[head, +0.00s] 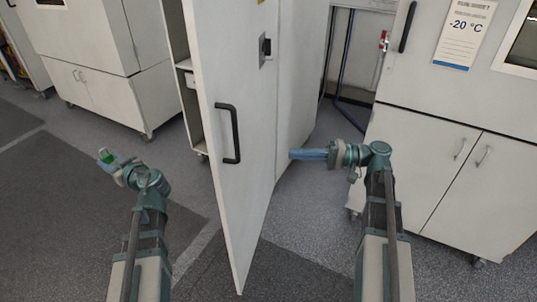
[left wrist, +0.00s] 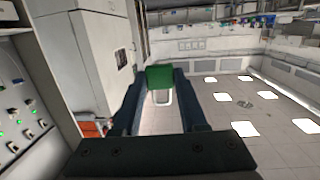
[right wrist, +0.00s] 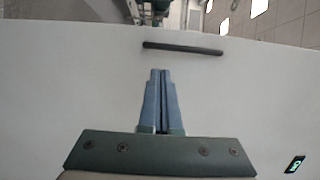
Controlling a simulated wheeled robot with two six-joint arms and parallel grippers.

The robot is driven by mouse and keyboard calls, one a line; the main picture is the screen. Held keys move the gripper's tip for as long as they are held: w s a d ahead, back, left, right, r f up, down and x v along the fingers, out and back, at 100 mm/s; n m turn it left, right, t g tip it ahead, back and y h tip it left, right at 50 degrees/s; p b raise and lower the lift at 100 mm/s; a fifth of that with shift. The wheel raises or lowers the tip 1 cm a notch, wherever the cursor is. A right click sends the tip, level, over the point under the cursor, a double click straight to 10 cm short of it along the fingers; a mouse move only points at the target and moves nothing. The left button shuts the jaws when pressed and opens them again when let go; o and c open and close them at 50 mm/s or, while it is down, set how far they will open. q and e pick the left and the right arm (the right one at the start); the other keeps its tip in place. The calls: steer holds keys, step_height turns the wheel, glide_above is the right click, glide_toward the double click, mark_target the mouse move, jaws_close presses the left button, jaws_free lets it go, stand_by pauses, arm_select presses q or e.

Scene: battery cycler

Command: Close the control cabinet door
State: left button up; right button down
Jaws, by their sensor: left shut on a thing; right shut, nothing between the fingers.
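The control cabinet door (head: 250,185) is a tall white panel standing open towards me, with a black handle (head: 232,133) and a latch (head: 265,48) on its face. The handle also shows in the right wrist view (right wrist: 182,48). My right gripper (head: 292,154) is shut and empty, its fingers (right wrist: 161,75) pointing at the door face below the handle in the right wrist view; I cannot tell whether they touch it. My left gripper (head: 104,156) is left of the door, away from it, shut on a small green block (left wrist: 160,77).
Shelves of the open cabinet (head: 185,75) show left of the door. White machines stand at left (head: 85,45) and right (head: 440,175), the right one bearing a "-20 °C" sign (head: 465,32). Blue pipes (head: 345,60) rise behind. The grey floor at left is clear.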

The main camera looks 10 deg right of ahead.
steer(key=w+a, duration=0.2)
steer(key=a, duration=1.1)
steer(key=shift+w+f, duration=0.1)
